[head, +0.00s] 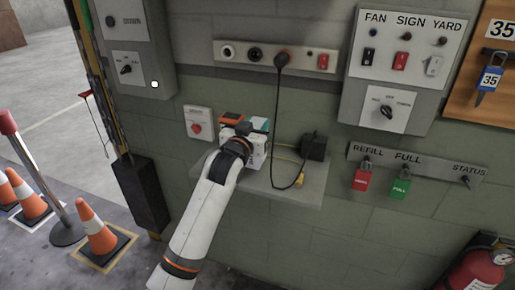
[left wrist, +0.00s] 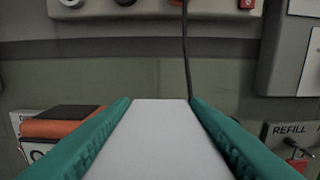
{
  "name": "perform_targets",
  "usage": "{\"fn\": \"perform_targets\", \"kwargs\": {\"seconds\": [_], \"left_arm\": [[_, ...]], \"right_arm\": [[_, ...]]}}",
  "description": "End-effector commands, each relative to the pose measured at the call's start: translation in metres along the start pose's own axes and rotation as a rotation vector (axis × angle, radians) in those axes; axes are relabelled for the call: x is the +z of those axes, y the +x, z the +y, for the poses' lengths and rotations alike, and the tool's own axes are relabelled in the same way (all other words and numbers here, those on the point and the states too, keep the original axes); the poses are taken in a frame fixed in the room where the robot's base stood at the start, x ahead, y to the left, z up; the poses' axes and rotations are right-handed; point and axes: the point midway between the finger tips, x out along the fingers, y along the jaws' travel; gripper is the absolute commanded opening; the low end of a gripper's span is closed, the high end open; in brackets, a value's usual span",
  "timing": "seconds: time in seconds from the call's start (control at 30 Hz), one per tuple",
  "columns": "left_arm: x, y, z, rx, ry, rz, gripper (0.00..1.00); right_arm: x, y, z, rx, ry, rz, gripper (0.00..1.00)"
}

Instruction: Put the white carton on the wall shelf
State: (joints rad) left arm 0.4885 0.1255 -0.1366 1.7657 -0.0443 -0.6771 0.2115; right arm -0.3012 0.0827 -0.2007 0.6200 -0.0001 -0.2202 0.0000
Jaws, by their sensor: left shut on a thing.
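The white carton (left wrist: 165,140) lies between the two teal fingers of my left gripper (left wrist: 160,125) in the left wrist view, and the gripper is shut on it. In the head view my left gripper (head: 248,126) is over the wall shelf (head: 285,188), a grey ledge on the green block wall. My gripper and wrist hide most of the carton there, so I cannot tell whether it touches the shelf. My right gripper is not in view.
An orange and black item (left wrist: 62,123) is left of the gripper. A black adapter (head: 313,146) with a yellow cable stands at the shelf's right. A black cable (head: 277,125) hangs from the socket strip (head: 240,55) close by. A red-button box (head: 197,124) is left.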

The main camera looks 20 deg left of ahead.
Motion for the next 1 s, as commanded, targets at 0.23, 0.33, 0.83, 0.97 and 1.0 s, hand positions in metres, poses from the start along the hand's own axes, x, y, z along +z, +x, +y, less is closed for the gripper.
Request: {"fn": "perform_targets", "kwargs": {"seconds": [0.23,0.33,0.83,0.97,1.0], "left_arm": [[-0.027,0.0,0.0,0.0,-0.001,0.001,0.06],[-0.042,0.0,0.0,0.0,-0.002,0.001,0.06],[-0.058,-0.001,0.0,0.0,-0.001,-0.003,0.43],[-0.057,-0.001,0.0,0.0,0.0,-0.003,0.63],[-0.057,-0.001,0.0,0.0,0.0,-0.003,0.63]], "right_arm": [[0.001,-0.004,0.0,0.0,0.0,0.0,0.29],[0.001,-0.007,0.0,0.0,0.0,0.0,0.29],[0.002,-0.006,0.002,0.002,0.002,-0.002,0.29],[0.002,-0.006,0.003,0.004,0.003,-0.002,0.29],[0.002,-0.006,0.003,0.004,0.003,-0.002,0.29]]}}
